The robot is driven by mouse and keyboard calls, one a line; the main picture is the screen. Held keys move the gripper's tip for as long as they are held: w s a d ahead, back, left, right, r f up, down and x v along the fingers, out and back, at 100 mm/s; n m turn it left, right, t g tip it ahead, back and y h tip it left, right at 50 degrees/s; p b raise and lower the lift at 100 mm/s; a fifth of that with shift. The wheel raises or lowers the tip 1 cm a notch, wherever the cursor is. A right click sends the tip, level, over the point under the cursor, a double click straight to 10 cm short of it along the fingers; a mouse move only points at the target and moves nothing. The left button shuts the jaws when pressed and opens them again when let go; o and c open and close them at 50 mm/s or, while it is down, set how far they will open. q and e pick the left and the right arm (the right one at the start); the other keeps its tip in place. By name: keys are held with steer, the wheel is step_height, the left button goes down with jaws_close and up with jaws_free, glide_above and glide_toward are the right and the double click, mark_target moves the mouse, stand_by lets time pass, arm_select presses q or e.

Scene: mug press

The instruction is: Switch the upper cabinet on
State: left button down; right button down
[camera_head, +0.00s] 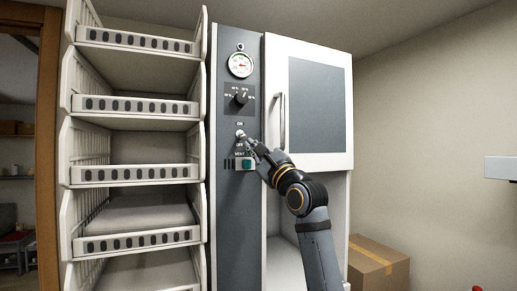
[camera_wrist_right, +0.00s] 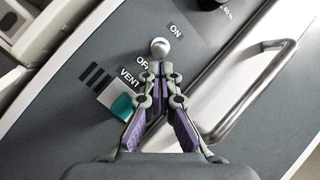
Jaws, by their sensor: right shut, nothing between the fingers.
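The upper cabinet (camera_head: 310,60) has a white door with a dark panel and a vertical handle (camera_head: 282,122). Left of it runs a grey control strip (camera_head: 224,90). On the strip a small toggle switch (camera_head: 240,134) sits below an ON label, and it also shows as a round metal knob (camera_wrist_right: 160,47) between the ON and OFF labels in the right wrist view. My right gripper (camera_head: 248,143) is shut and empty, its fingertips (camera_wrist_right: 160,66) just below the knob; I cannot tell whether they touch it. My left gripper is not in view.
Below the switch is a teal VENT button (camera_head: 246,163), close to my right fingers. A black dial (camera_head: 241,97) and a gauge (camera_head: 240,65) sit above. White shelves (camera_head: 135,175) stand left. A cardboard box (camera_head: 378,262) is at lower right.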

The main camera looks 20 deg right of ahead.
steer(key=shift+w+f, duration=0.1)
stand_by(0.3)
steer(key=shift+r+g+p, duration=0.25)
steer(key=shift+g+p, duration=0.15)
steer(key=shift+p, duration=0.15)
steer(key=shift+s+d+r+p, duration=0.1)
steer(key=shift+s+p, duration=0.1)
steer(key=shift+p, duration=0.15)
